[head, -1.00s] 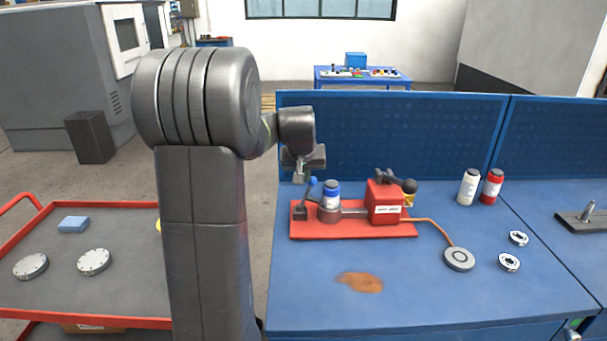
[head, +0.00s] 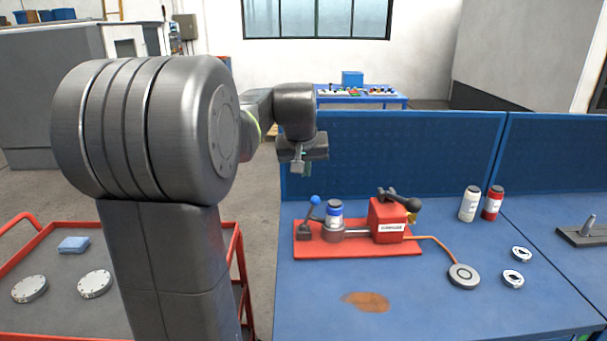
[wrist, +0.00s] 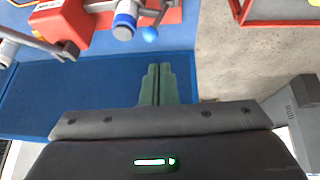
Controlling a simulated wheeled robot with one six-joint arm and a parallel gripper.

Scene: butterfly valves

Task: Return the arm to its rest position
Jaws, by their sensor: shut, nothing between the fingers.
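My gripper (head: 300,168) hangs in the air at the left end of the blue workbench (head: 440,310), above and behind the red fixture plate (head: 350,248) in the head view. In the wrist view its two green fingers (wrist: 157,85) lie together with nothing between them. The plate carries a blue-knobbed lever (head: 313,212), a white and blue cylinder (head: 334,213) and a red box (head: 388,220) with a dark handle. None of these touches my gripper. My dark arm stands at the left of the head view and hides part of the red cart.
The red cart (head: 240,290) with two grey discs and a blue block stands left. A blue perforated panel (head: 420,155) rises behind.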

